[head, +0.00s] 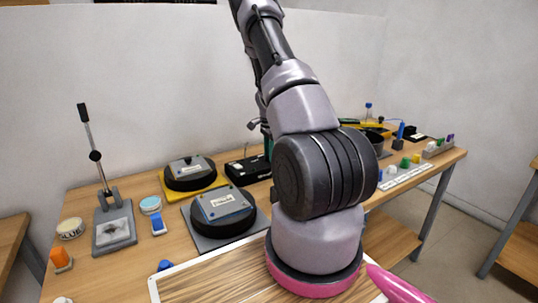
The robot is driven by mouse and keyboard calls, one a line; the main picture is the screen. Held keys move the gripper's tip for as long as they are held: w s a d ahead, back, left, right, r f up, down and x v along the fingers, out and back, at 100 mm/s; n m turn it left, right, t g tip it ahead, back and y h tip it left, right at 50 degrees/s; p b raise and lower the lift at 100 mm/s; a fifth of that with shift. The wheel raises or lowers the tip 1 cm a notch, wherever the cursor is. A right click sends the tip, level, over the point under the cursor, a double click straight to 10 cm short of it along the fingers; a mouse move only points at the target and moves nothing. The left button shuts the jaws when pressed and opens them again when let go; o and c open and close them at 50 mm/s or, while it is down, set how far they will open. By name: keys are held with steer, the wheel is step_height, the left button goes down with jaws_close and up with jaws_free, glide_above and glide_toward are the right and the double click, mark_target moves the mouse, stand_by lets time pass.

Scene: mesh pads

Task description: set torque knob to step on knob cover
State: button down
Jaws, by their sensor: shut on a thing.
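My arm fills the middle of the head view and hides part of the table behind it. My gripper's fingers do not show, so I cannot see what they hold. I cannot pick out the torque knob or the knob cover for certain. A round black piece with a labelled grey plate (223,205) on top sits on a grey base at the table's middle. A similar black piece with a smaller labelled plate (187,167) sits on a yellow base behind it. A low black box (248,170) lies right of these, partly behind my arm.
A lever press (114,235) stands at the left, near a round tin (70,229), an orange bottle (61,259) and a light blue round tub (150,205). A white-edged wooden board (200,279) lies in front. Small coloured pieces (405,162) line the right end.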

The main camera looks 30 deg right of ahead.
steer(key=shift+m, duration=0.5)
steer(key=c, duration=0.5)
jaws_free()
step_height(320, 180, up, 11)
steer(key=shift+f, duration=0.1)
stand_by(0.4)
